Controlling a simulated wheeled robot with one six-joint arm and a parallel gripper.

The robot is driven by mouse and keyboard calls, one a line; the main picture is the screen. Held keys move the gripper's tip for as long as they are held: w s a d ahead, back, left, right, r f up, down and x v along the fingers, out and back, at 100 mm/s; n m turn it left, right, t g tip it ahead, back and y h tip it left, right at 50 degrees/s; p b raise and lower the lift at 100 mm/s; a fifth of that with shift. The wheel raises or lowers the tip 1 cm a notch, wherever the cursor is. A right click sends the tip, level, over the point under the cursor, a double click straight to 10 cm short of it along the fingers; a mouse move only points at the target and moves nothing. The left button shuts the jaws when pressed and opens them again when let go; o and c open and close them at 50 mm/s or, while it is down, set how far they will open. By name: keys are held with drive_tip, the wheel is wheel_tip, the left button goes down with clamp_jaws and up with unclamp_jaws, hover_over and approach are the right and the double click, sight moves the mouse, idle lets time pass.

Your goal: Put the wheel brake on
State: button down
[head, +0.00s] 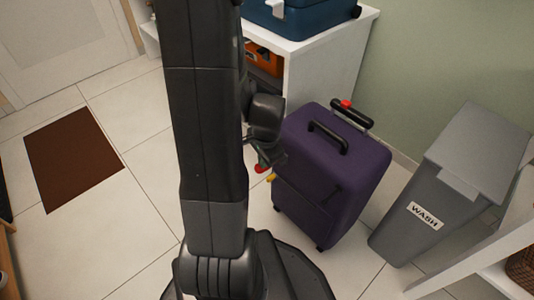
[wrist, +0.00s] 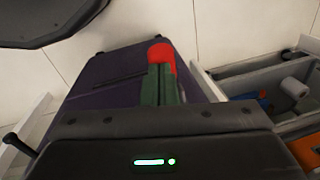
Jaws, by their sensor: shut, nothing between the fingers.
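The purple suitcase (head: 328,172) stands upright on the tiled floor, with black handles and a red button on top. A small yellow piece (head: 271,177) shows at its left edge; I cannot tell whether it is the wheel brake. My gripper (head: 260,167), with green fingers and red tips, is at the left side of the suitcase, near the yellow piece. In the wrist view, my gripper (wrist: 160,54) is shut and empty in front of the suitcase (wrist: 105,77). I cannot tell whether the tips touch it. The yellow piece is not visible there.
A white shelf unit (head: 325,55) stands behind the suitcase, with a blue case (head: 305,17) on top and an orange item (head: 264,60) inside. A grey WASH bin (head: 450,180) stands at the right. A brown mat (head: 72,157) lies on open floor at the left.

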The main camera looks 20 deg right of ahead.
drive_tip(key=shift+s+a+f, duration=0.1)
drive_tip(key=shift+a+f, duration=0.15)
drive_tip(key=shift+f, duration=0.1)
drive_tip(key=shift+s+a+f, duration=0.1)
drive_tip(key=shift+s+f, duration=0.05)
idle(0.3)
